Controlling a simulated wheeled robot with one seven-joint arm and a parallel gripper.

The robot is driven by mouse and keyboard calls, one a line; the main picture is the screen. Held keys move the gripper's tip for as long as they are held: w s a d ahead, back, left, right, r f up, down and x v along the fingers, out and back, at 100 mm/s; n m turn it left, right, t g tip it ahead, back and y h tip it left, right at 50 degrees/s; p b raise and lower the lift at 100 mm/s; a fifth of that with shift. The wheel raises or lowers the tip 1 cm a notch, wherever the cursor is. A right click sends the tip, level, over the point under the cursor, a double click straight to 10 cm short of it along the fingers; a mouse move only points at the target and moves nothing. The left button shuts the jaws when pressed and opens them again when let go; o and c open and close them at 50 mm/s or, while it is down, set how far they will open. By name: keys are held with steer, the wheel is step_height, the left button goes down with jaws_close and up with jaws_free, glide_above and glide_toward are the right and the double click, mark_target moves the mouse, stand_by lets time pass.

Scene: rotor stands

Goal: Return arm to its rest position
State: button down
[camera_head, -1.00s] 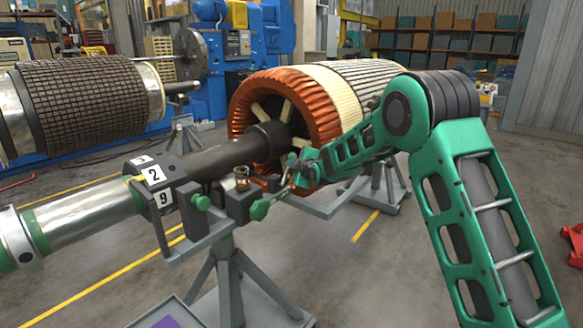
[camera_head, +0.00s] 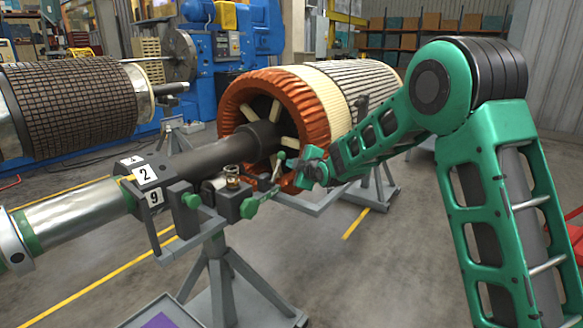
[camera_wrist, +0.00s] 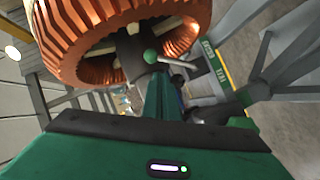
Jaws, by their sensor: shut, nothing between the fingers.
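My arm reaches in from the right in the head view. My gripper (camera_head: 289,172) is at its far end, small, shut and empty, beside the black shaft (camera_head: 205,155) of the orange-ended rotor (camera_head: 270,105). It is near the grey stand bracket (camera_head: 205,222) and its green knob (camera_head: 250,208); I cannot tell whether it touches anything. In the wrist view, the green gripper body (camera_wrist: 163,98) points toward the orange rotor coils (camera_wrist: 85,35). A lever with a green ball (camera_wrist: 150,57) shows close in front of it.
Another rotor (camera_head: 75,100) lies at the left. Blue machines (camera_head: 235,45) and shelves (camera_head: 410,40) stand behind. The floor right of the stand is open.

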steer(key=s+d+m+g+h, duration=0.3)
steer(key=s+d+m, duration=0.3)
steer(key=s+d, duration=0.65)
steer(key=s+d+m+g+h, duration=0.3)
steer(key=s+d+m, duration=0.2)
steer(key=s+d, duration=0.8)
steer(key=s+d+f+m+g, duration=0.1)
steer(key=s+d+m+g, duration=0.1)
steer(key=s, duration=0.9)
steer(key=s+d+f+m+g, duration=0.2)
steer(key=s+m, duration=0.4)
steer(key=s, duration=0.6)
steer(key=s+d+f+m+g+y, duration=0.1)
steer(key=s+d+m+g, duration=0.2)
steer(key=s, duration=0.9)
steer(key=shift+s+d+f+m+g, duration=0.35)
steer(key=shift+d+m, duration=0.35)
steer(key=shift+d, duration=0.55)
steer(key=shift+w+a+r, duration=0.1)
steer(key=shift+w+a, duration=0.05)
